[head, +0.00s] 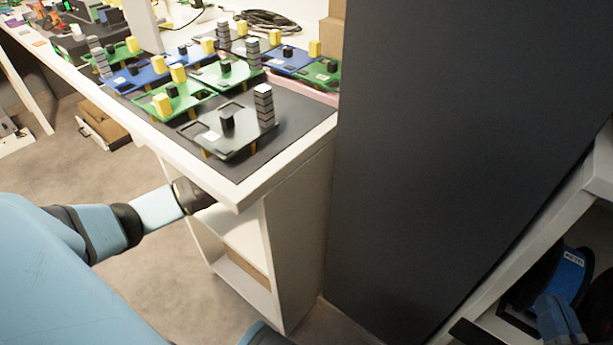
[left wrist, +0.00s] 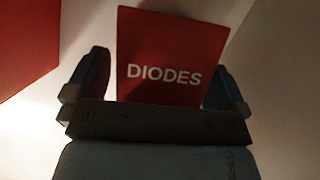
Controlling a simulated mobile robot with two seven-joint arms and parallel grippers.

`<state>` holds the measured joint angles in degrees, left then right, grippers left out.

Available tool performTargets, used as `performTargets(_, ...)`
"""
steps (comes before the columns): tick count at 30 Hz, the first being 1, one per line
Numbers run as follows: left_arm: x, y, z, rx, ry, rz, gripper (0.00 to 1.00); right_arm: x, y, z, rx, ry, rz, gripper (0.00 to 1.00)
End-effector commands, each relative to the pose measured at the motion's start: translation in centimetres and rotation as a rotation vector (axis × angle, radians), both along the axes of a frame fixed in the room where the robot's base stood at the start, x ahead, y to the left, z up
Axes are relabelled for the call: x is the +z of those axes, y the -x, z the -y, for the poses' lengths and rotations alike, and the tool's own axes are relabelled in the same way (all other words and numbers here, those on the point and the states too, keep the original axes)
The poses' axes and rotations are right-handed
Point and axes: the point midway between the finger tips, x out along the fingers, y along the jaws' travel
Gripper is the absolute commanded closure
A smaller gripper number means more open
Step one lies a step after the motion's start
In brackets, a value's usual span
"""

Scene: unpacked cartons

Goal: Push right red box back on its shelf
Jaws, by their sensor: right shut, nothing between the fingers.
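A red box marked "DIODES" (left wrist: 172,50) stands upright in the left wrist view, straight ahead of my left gripper (left wrist: 160,88). The fingers are spread to either side of the box, and the gripper's body hides its lower edge. I cannot tell whether they touch. A second red box (left wrist: 25,40) shows at the upper left. In the head view my left arm reaches into the white shelf unit (head: 298,235) under the tabletop, which hides the gripper and the red boxes. My right gripper (head: 556,316) is low at the right edge, dark and partly cut off, shut and empty.
The tabletop (head: 318,133) above carries several circuit boards (head: 222,128) near its edge. A tall dark panel (head: 440,150) stands right of the shelf unit. A blue labelled object (head: 571,266) lies in the right shelving.

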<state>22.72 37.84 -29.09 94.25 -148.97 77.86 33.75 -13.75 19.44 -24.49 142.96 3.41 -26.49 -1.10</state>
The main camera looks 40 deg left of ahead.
Motion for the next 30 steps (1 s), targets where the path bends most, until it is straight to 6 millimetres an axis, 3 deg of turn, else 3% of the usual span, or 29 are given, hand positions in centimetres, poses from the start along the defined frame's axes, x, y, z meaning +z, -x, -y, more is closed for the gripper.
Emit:
performTargets(5,0.1,0.0,0.0,0.000,0.000,0.000,0.00,0.1,-0.1,-0.1,-0.002,-0.008,-0.003,1.00)
performTargets(11,1.8,0.6,0.1,-0.001,0.000,0.000,0.00,1.0,0.0,-0.4,0.008,-0.031,-0.051,1.00)
performTargets(21,1.4,8.5,1.1,-0.002,-0.002,-0.003,0.00,0.1,1.6,-1.2,0.015,-0.131,-0.230,1.00)
performTargets(30,1.2,12.1,1.6,-0.001,0.000,0.000,0.00,-0.6,2.3,-1.5,0.013,-0.175,-0.315,1.00)
